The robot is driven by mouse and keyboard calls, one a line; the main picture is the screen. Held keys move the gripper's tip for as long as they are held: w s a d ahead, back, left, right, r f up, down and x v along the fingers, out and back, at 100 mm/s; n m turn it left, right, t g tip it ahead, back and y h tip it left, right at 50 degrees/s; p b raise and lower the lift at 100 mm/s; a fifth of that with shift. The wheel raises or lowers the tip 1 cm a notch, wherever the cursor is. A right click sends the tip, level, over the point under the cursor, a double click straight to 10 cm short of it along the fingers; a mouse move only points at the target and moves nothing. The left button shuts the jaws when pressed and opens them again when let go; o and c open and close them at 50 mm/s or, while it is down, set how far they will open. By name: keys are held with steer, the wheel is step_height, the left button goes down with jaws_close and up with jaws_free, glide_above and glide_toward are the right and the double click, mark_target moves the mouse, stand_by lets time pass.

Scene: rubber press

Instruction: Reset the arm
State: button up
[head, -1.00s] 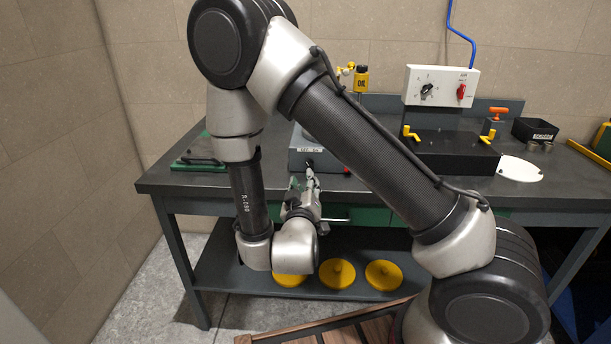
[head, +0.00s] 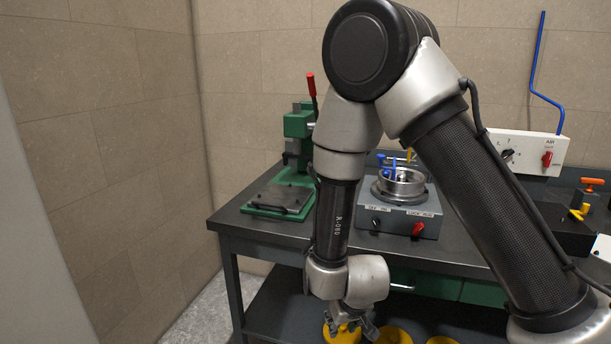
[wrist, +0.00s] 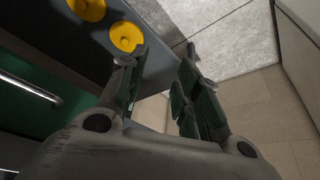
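My gripper (head: 352,328) hangs in front of the workbench, below the level of its top, at the lower edge of the head view. In the wrist view its two green-padded fingers (wrist: 163,54) stand apart with nothing between them. My arm is folded, with its elbow high and its forearm pointing down. It hides part of the bench top and the wall in the head view.
The bench (head: 262,234) carries a green press with a red handle (head: 299,125) and a grey box (head: 400,216) with a metal pot (head: 401,183). A white control panel (head: 527,150) stands at right. Yellow knobbed discs (head: 394,335) lie on the lower shelf. Floor at left is clear.

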steer(key=s+d+r+m, duration=0.1)
steer(key=s+d+r, duration=0.3)
steer(key=d+r, duration=0.5)
steer(key=s+d+r+m, duration=0.1)
steer(key=s+d+r, duration=0.4)
steer(key=d+r, duration=0.4)
steer(key=s+d+r+m+h, duration=0.1)
steer(key=s+d+r, duration=0.4)
steer(key=d+r, duration=0.4)
step_height(320, 180, up, 8)
steer(key=shift+s+f, duration=0.15)
steer(key=shift+f, duration=0.1)
